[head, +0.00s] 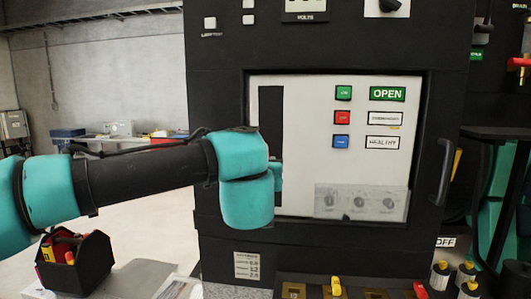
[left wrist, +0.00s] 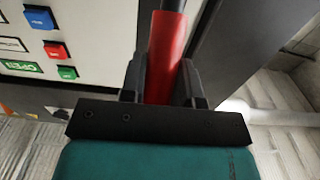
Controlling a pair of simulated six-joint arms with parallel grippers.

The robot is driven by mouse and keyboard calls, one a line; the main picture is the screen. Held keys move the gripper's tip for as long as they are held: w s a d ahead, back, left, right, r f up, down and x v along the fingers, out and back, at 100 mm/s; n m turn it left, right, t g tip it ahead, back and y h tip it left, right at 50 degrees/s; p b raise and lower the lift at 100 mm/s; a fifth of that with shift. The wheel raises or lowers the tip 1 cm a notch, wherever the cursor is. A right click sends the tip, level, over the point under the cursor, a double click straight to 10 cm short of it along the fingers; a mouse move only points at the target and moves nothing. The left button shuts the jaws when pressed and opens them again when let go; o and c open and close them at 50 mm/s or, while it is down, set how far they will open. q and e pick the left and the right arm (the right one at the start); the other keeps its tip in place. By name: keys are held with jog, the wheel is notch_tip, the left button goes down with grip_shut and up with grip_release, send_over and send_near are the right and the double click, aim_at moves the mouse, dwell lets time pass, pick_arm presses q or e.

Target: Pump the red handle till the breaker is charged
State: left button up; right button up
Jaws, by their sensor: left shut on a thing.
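The breaker panel (head: 300,130) is a white face set in a black cabinet, with green, red and blue buttons. A green flag (head: 387,93) reads OPEN. A white flag (head: 385,118) below it has text too small to read, and a lower one reads HEALTHY (head: 382,142). The red handle (left wrist: 165,60) shows in the left wrist view, between the fingers of my left gripper (left wrist: 162,85), which is shut on it. In the head view my left wrist hides the handle and the fingers in front of the panel's dark slot (head: 270,105). My right gripper is not seen.
A black pull handle (head: 446,172) stands out at the panel's right. A black tool carrier (head: 75,262) sits low on the left. Several small knobs and coloured parts lie along the bottom edge. A workbench (head: 115,138) stands far back left.

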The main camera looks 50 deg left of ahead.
pick_arm(q)
jog(key=shift+s+d+f, duration=0.25)
jog(key=shift+f, duration=0.05)
notch_tip(320, 180, down, 5)
jog(key=s+d, duration=0.2)
jog(key=shift+s+d, duration=0.3)
jog(key=shift+s, duration=0.05)
